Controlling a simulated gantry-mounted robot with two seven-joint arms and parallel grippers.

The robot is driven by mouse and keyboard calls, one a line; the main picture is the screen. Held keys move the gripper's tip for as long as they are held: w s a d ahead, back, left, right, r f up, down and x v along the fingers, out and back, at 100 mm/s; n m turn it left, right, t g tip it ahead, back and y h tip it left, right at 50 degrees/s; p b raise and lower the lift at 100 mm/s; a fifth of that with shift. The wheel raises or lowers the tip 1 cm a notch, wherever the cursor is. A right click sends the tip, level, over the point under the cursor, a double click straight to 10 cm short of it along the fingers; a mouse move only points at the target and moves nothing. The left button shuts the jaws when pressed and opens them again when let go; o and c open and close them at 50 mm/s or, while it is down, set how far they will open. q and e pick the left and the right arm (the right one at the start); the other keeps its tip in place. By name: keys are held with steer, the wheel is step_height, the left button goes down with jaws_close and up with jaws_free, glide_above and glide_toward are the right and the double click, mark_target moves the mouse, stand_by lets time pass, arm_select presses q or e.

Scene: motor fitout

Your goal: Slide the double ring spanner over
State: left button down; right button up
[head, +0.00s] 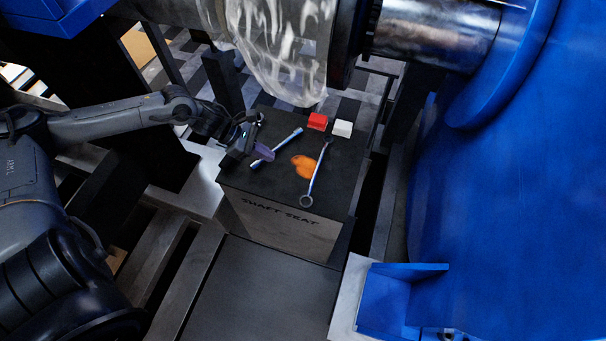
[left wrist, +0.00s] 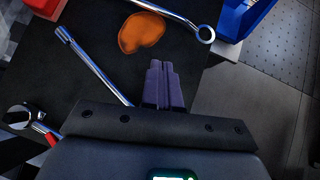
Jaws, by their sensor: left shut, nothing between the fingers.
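The double ring spanner (head: 318,172) lies on the dark top of the box labelled SHAFT SEAT, one ring toward the front edge. In the left wrist view its shaft and one ring (left wrist: 205,34) show at the top. A second chrome tool with a tubular end (head: 285,142) lies to its left; in the left wrist view this tool (left wrist: 95,70) runs partly behind my gripper. My left gripper (head: 265,152), with purple fingers, is shut and empty over the left part of the box top, apart from the spanner. Its fingers (left wrist: 163,72) are together. My right gripper is not in view.
An orange patch (head: 302,166) lies between the two tools. A red block (head: 317,121) and a white block (head: 342,128) sit at the back. An adjustable wrench (left wrist: 20,116) is at the left wrist view's left. Large blue housing (head: 510,200) bounds the right.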

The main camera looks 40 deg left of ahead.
mark_target(318, 168)
arm_select(q)
steer(key=b+x, duration=0.3)
steer(key=x, duration=0.6)
steer(key=shift+w+f, duration=0.1)
steer(key=shift+w, duration=0.05)
steer(key=w+d, duration=0.1)
steer(key=d, duration=0.1)
steer(key=shift+w+d+f, duration=0.25)
steer(key=shift+w+d, duration=0.05)
steer(key=shift+w, duration=0.1)
steer(key=shift+w+d, duration=0.4)
steer(key=shift+d, duration=0.1)
